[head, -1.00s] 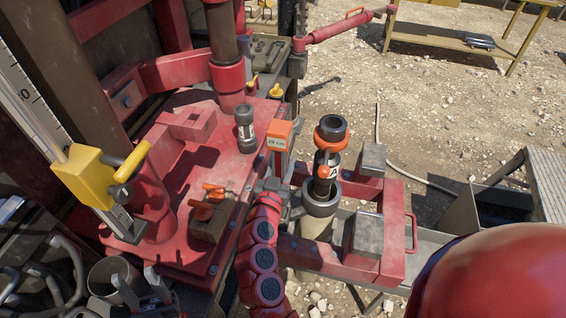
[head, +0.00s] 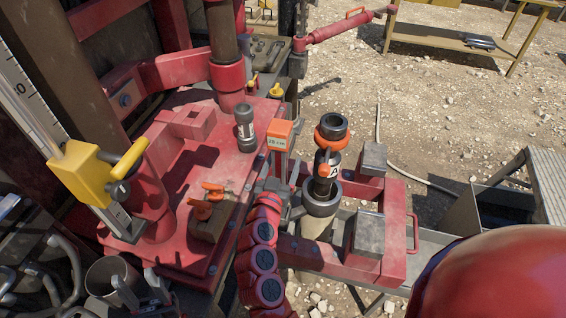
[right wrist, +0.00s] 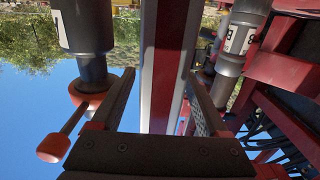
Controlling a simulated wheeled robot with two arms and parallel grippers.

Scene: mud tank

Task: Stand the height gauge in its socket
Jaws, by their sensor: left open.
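The height gauge (head: 280,134) seems to be the upright bar with an orange head marked in cm, near the red table's right edge. My right gripper (head: 285,205) is at its lower part, partly hidden by my red arm. In the right wrist view a long grey and dark red bar (right wrist: 165,65) runs between the fingers of this gripper (right wrist: 160,85), seemingly the gauge's post. A red block with a square hole (head: 194,120) on the table may be the socket. My left gripper (head: 140,290) appears open and empty at the lower left, beside a grey cup.
A black cylinder with an orange collar (head: 330,132) and a ball handle stands right of the gauge. A grey labelled cylinder (head: 245,130) and an orange-handled clamp block (head: 208,205) stand on the red table (head: 180,160). A yellow slider (head: 85,175) on a ruler stands left.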

